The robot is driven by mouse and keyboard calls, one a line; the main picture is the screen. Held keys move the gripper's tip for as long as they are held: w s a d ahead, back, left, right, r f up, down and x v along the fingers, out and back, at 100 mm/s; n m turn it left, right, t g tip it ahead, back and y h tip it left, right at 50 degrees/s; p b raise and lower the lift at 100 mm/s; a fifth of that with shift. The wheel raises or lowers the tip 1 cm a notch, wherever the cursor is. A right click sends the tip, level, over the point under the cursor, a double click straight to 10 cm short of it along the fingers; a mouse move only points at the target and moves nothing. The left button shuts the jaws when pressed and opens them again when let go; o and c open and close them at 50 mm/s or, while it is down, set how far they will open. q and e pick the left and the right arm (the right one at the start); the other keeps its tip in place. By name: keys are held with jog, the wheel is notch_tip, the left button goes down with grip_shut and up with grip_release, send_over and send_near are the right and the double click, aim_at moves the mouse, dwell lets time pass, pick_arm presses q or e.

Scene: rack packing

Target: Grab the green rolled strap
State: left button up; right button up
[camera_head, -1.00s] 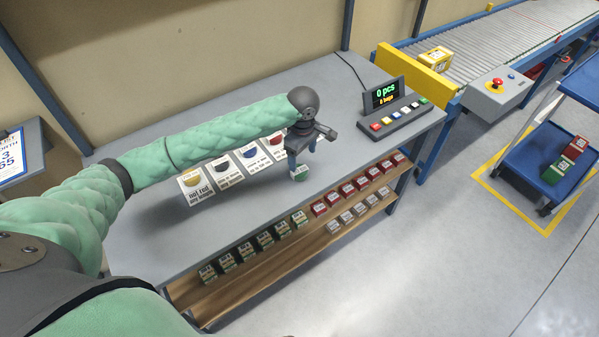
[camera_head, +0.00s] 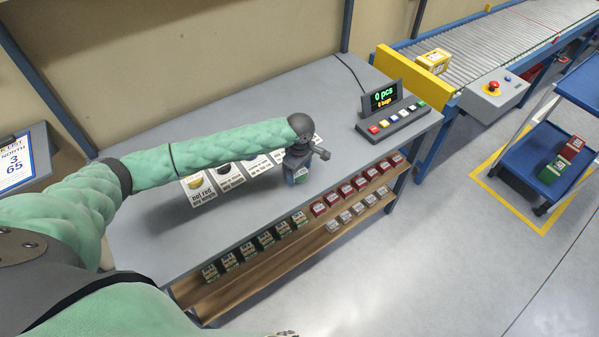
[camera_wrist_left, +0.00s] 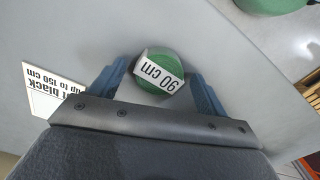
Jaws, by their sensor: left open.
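My left gripper (camera_wrist_left: 155,82) is open, with one blue finger on each side of the strap. Narrow gaps show between fingers and strap, so they look apart. In the head view the left gripper (camera_head: 298,172) is low over the table's front edge, and the green strap (camera_head: 302,174) shows only partly at the fingers. My right gripper is not in view.
White sort cards (camera_head: 200,190) lie left of the gripper, some with rolls on them. A shelf (camera_head: 250,287) below the front edge holds several small labelled boxes. A button panel with display (camera_head: 398,120) stands at the table's right. Another round green thing (camera_wrist_left: 270,4) shows at the wrist view's top edge.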

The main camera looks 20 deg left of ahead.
pick_arm(q)
jog(key=shift+f, duration=0.15)
jog(key=c, duration=1.1)
